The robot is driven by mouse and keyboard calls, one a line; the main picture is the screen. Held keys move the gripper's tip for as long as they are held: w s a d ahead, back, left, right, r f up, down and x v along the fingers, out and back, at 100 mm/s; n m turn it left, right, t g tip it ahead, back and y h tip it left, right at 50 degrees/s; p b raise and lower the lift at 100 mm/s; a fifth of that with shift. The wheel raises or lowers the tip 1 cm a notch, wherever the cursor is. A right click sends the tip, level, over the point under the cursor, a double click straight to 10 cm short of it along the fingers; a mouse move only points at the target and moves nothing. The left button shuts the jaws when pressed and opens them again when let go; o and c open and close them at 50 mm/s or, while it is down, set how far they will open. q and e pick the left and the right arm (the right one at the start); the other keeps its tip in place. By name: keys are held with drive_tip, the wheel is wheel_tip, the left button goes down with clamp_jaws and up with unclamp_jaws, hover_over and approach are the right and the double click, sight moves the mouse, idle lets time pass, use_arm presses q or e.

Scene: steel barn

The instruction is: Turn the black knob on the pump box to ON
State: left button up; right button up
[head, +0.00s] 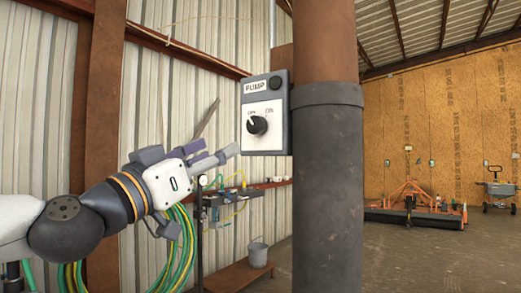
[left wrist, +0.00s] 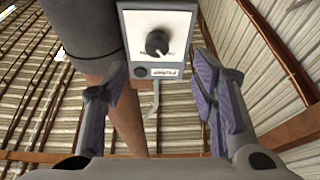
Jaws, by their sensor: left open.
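The grey pump box (head: 283,140) is fixed to the column, with a white face marked PUMP. The black knob (head: 257,125) sits low on that face, and its white mark points up and left, towards the OFF label; ON is at the right. My left gripper (head: 222,156) is just left of and below the knob, open and empty. In the left wrist view the box appears upside down, and the knob (left wrist: 157,42) lies beyond the spread fingers of the left gripper (left wrist: 155,88), apart from both. My right gripper is not in view.
The thick round column (head: 325,180) stands directly right of the box. A small black button (head: 276,83) is above the knob. Hoses (head: 183,250) hang below my left arm. A bucket (head: 258,253) stands low behind, and orange machinery (head: 410,207) is far right.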

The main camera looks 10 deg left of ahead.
sight(253, 124)
use_arm(q)
drive_tip(key=x, duration=0.4)
drive_tip(key=r+b+x, duration=0.1)
drive_tip(key=x, duration=0.6)
drive_tip(key=shift+d+r+b, duration=0.25)
drive_tip(key=shift+r+b, duration=0.15)
drive_tip(key=shift+s, duration=0.1)
drive_tip(key=c, duration=1.2)
drive_tip(key=shift+o, duration=0.2)
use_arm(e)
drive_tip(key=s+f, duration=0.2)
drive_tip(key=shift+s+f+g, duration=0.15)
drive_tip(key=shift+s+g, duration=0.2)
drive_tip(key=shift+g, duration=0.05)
